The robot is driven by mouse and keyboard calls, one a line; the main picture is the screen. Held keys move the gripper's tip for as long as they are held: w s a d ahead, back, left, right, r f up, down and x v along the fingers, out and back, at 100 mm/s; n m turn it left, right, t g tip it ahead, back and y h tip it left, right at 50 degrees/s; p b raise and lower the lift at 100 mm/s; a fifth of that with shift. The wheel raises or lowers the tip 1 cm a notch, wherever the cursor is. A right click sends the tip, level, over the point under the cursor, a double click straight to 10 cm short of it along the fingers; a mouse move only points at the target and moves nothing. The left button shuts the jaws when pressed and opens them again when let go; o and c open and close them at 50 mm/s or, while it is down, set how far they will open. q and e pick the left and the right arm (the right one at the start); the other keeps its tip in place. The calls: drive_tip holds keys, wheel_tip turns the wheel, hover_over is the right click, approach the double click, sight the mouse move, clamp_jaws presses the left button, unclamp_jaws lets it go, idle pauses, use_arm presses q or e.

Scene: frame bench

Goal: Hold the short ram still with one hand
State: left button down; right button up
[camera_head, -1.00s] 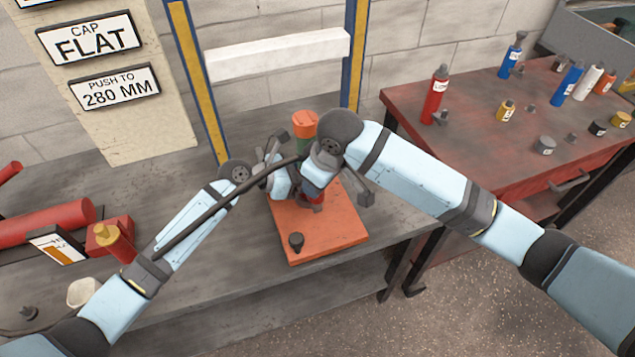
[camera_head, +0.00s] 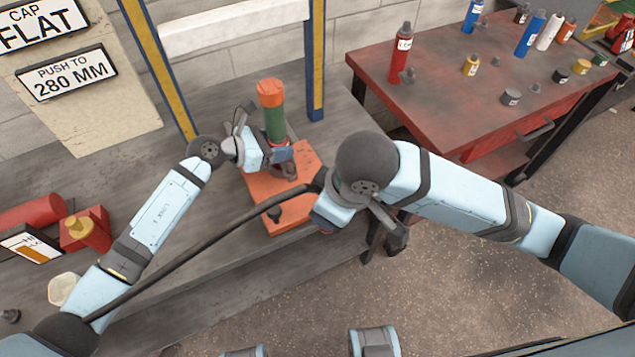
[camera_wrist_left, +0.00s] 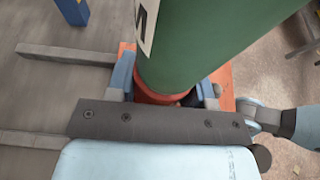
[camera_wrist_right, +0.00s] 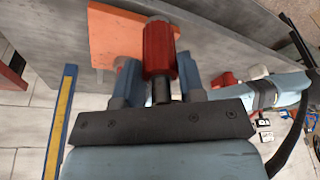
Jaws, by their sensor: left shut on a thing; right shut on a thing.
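The short ram (camera_head: 274,122) is a green cylinder with an orange top, standing upright on an orange base plate (camera_head: 262,200). My left gripper (camera_head: 280,155) is shut on its lower part; in the left wrist view the green body (camera_wrist_left: 205,40) and red collar (camera_wrist_left: 165,95) sit between the blue fingers. My right gripper (camera_head: 325,222) is shut on a red cylindrical fitting (camera_wrist_right: 158,52) with a dark end, held off the plate's near right side. The fitting is mostly hidden in the head view.
A black hose (camera_head: 215,238) runs from the lower left towards my right gripper. Blue and yellow posts (camera_head: 160,68) and a white crossbar (camera_head: 235,28) stand behind the ram. A red table (camera_head: 440,95) with bottles is at right. Red parts (camera_head: 88,230) lie at left.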

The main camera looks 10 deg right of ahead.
drive_tip(key=shift+s+d, duration=0.15)
drive_tip(key=shift+s, duration=0.25)
use_arm(q)
drive_tip(key=shift+c, duration=2.2)
unclamp_jaws()
drive_tip(key=v, duration=1.2)
